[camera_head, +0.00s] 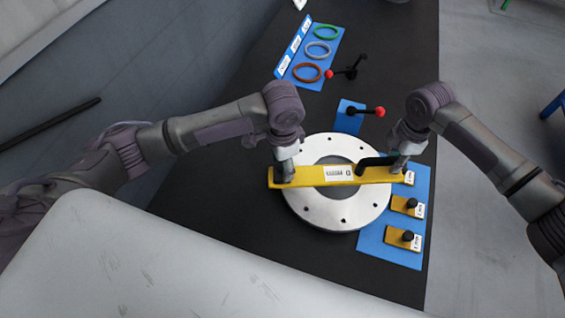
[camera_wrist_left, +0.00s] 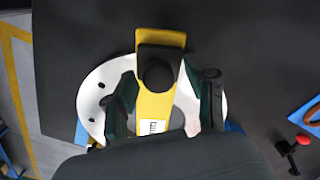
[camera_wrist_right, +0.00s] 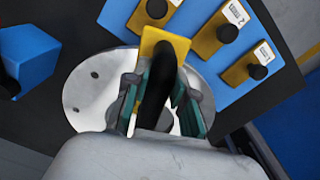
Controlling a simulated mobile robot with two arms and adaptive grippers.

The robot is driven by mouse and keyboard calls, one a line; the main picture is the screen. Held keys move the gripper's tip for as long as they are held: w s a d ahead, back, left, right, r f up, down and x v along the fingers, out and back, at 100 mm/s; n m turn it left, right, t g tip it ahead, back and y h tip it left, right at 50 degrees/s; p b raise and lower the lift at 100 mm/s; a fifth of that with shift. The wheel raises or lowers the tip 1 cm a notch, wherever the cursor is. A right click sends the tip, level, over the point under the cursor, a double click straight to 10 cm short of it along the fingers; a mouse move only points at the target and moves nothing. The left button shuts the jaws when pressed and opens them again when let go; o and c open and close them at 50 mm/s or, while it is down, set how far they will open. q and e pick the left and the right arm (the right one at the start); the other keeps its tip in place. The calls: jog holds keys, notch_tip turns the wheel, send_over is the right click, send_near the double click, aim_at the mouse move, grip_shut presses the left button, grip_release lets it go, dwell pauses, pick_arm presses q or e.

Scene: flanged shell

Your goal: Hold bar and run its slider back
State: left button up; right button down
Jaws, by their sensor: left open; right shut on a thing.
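A yellow bar (camera_head: 320,175) with a white label lies across a round white flange (camera_head: 340,213), over its central opening. My right gripper (camera_head: 391,168) is at the bar's right end. It is shut on the bar's upright black handle (camera_wrist_right: 158,85), which shows between its fingers in the right wrist view. The black slider (camera_wrist_left: 160,52) with its round knob sits on the bar's left part. My left gripper (camera_head: 284,173) is over that left end. In the left wrist view its fingers are open, one on each side of the slider knob, with gaps visible.
Yellow blocks with black knobs (camera_head: 408,206) lie on a blue mat (camera_head: 374,247) right of the flange. Three rings (camera_head: 318,50) lie on another blue mat at the back. Red-tipped black handles (camera_head: 365,111) stand behind the flange. The dark table's front left is clear.

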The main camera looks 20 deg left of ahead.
pick_arm(q)
grip_shut()
dwell(0.3)
jog(key=d, duration=0.2)
jog(key=w+d, duration=0.1)
jog(key=d, duration=0.1)
jog(key=w+d, duration=0.1)
jog(key=d, duration=0.1)
jog(key=shift+w+d+f, duration=0.1)
jog(key=shift+w+d, duration=0.05)
jog(key=shift+w, duration=0.1)
grip_release()
